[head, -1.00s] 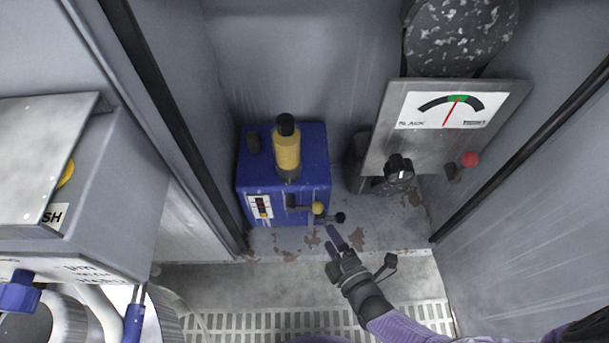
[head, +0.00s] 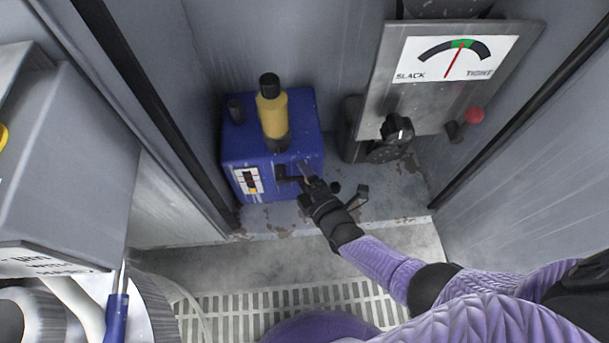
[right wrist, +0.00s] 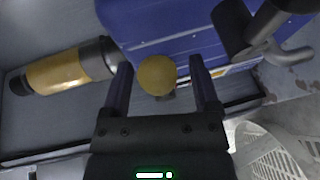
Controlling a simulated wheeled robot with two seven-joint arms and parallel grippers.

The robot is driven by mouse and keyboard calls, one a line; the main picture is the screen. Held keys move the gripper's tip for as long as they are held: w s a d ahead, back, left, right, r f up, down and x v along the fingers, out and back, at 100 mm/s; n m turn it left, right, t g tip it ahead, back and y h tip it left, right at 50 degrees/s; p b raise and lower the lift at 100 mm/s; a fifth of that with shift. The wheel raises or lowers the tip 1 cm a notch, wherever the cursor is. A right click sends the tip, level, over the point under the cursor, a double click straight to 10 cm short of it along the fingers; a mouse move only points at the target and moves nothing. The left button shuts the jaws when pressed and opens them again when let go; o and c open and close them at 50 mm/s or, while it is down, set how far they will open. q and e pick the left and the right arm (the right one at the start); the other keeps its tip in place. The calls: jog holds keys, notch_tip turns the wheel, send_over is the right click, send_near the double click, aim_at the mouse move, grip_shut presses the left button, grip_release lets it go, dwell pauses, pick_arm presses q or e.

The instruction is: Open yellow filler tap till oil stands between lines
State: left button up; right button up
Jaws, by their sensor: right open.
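The blue oil unit (head: 285,160) stands on the ledge in the recess, with an upright amber oil bottle with a black cap (head: 272,115) on top. A sight gauge with a dark level window (head: 247,181) is on its front; the level against the lines is too small to read. My right gripper (head: 302,172) is at the unit's front. In the right wrist view the yellow tap knob (right wrist: 157,75) sits between the open fingers, with the fingers apart from it. In the head view the gripper hides the knob. My left gripper is not in view.
A black-handled lever (right wrist: 265,30) is close beside the fingers in the right wrist view. A tension panel (head: 455,62), black dial knob (head: 396,130) and red knob (head: 474,116) are to the right. A grey cabinet (head: 70,150) stands at left.

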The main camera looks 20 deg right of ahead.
grip_shut()
dwell(1.4)
